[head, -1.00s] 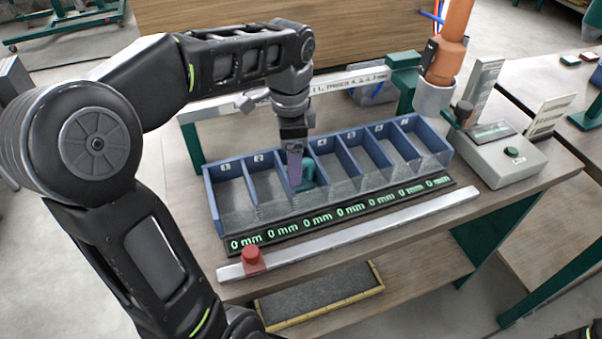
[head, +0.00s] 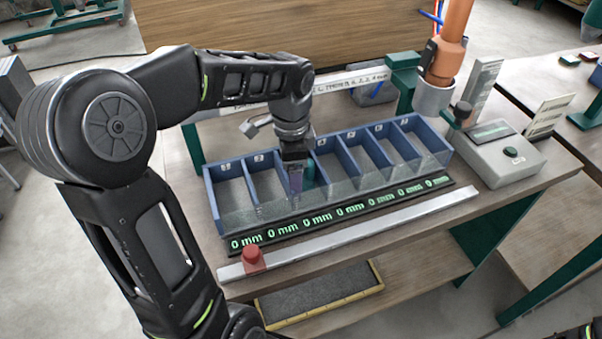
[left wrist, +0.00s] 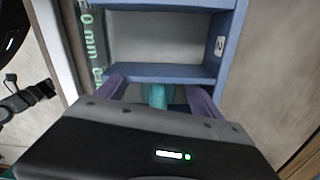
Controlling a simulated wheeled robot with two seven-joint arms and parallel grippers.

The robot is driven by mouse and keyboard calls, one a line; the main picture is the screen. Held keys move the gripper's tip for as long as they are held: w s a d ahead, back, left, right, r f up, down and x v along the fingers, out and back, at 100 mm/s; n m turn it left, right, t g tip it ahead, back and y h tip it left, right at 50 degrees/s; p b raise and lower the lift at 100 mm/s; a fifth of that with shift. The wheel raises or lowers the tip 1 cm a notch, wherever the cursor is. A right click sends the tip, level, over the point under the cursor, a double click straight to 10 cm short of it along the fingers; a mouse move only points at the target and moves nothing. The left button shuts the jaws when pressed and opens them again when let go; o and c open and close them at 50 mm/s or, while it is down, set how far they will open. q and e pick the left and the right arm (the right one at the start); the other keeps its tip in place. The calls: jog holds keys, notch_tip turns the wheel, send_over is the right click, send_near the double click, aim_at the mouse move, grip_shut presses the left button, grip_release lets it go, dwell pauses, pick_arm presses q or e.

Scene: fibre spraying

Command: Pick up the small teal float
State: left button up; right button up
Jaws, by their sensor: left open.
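The small teal float (head: 308,173) is in the third compartment from the left of the blue divided bin (head: 211,208). In the head view it is mostly hidden behind my left gripper (head: 297,185), which reaches down into that compartment. In the left wrist view the teal float (left wrist: 157,95) shows between the two purple fingers of my left gripper (left wrist: 158,93). The fingers are open, one on each side of it. Its lower part is hidden by the gripper body. I cannot tell whether a finger touches it. My right gripper is out of view.
The other compartments look empty, with thin dividers beside my fingers. A strip of "0 mm" displays (head: 340,212) and a metal rail with a red slider (head: 252,258) lie in front. An orange cylinder (head: 451,38) hangs at the back right, near a grey control box (head: 503,158).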

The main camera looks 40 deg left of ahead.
pick_arm(q)
jog(key=shift+c, duration=0.3)
jog(key=c, duration=1.5)
jog(key=shift+o, duration=0.2)
jog(key=shift+r, duration=0.1)
notch_tip(320, 180, up, 10)
jog(key=shift+f, duration=0.1)
